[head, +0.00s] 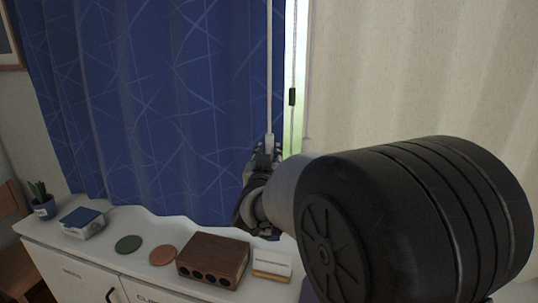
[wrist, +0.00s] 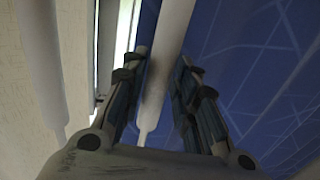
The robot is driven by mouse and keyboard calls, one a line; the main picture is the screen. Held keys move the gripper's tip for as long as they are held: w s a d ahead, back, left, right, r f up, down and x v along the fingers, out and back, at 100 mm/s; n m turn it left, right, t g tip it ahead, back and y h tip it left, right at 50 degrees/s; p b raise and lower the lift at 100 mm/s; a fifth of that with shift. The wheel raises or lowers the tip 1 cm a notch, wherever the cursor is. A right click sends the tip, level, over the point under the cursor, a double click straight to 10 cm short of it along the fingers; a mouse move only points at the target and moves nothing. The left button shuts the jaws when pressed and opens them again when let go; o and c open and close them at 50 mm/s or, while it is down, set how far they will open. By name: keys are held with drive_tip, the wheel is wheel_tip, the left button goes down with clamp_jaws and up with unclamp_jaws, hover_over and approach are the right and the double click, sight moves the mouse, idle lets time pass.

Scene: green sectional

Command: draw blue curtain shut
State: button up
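The blue curtain (head: 150,90) with pale crossing lines hangs on the left in the head view. It fills the right side of the wrist view (wrist: 260,60). A white wand (head: 269,70) hangs along its right edge. My gripper (head: 264,155) is at the wand's lower end. In the wrist view, the wand (wrist: 162,65) runs between my two fingers (wrist: 160,85), which close in on both sides of it. The contact itself is partly hidden. A narrow bright strip of window (head: 298,60) shows between the blue curtain and the cream curtain (head: 420,70).
A white cabinet (head: 105,262) stands below, bearing a potted plant (head: 42,203), a box (head: 84,222), green (head: 128,244) and orange (head: 162,255) discs, a brown block with holes (head: 213,260) and a card holder (head: 272,267). A dark toggle (head: 292,97) hangs on a cord in the gap.

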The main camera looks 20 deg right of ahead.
drive_tip(key=shift+o, duration=1.1)
drive_tip(key=shift+d, duration=0.15)
drive_tip(key=shift+r, duration=0.1)
drive_tip(key=v, duration=1.2)
